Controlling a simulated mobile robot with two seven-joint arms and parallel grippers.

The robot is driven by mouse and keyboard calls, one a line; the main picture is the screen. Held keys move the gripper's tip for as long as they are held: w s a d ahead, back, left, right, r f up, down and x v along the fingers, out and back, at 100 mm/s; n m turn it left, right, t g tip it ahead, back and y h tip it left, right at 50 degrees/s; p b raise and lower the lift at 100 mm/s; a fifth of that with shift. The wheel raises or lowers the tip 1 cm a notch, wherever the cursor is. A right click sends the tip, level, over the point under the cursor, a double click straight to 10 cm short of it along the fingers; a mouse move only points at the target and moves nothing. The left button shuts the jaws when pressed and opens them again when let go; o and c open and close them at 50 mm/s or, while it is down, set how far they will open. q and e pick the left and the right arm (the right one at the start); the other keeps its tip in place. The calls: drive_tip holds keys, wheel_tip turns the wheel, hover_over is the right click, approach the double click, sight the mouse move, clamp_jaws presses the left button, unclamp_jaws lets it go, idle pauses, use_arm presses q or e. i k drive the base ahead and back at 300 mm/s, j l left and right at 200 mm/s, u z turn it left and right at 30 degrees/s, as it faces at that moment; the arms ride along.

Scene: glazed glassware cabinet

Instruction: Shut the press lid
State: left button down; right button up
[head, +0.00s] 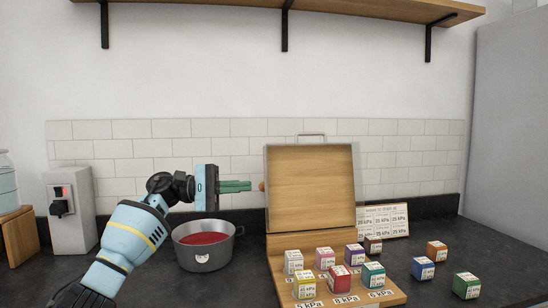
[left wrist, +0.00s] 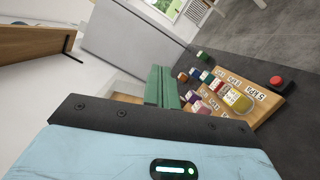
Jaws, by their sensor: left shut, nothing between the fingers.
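The press stands on the dark counter with its wooden lid (head: 310,185) raised, close to upright, in a grey frame with a handle on its top edge. Its wooden base (head: 340,298) carries several labelled cubes; the base (left wrist: 262,116) also shows in the left wrist view. My left gripper (head: 250,186) is shut and empty, just left of the lid at about mid-lid height. My right gripper is not in view.
A grey pot (head: 205,258) with red contents stands below my left gripper. Loose cubes, blue (head: 422,268), orange (head: 437,250) and green (head: 466,285), lie right of the press. A label card (head: 385,219) stands behind. A grey switch box (head: 70,210) is at left.

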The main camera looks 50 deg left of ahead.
sight(307, 187)
drive_tip(key=i+j, duration=0.15)
drive_tip(key=j, duration=0.2)
drive_tip(key=i+j, duration=0.35)
drive_tip(key=j, duration=0.3)
drive_tip(key=i+j, duration=0.15)
drive_tip(key=j, duration=0.15)
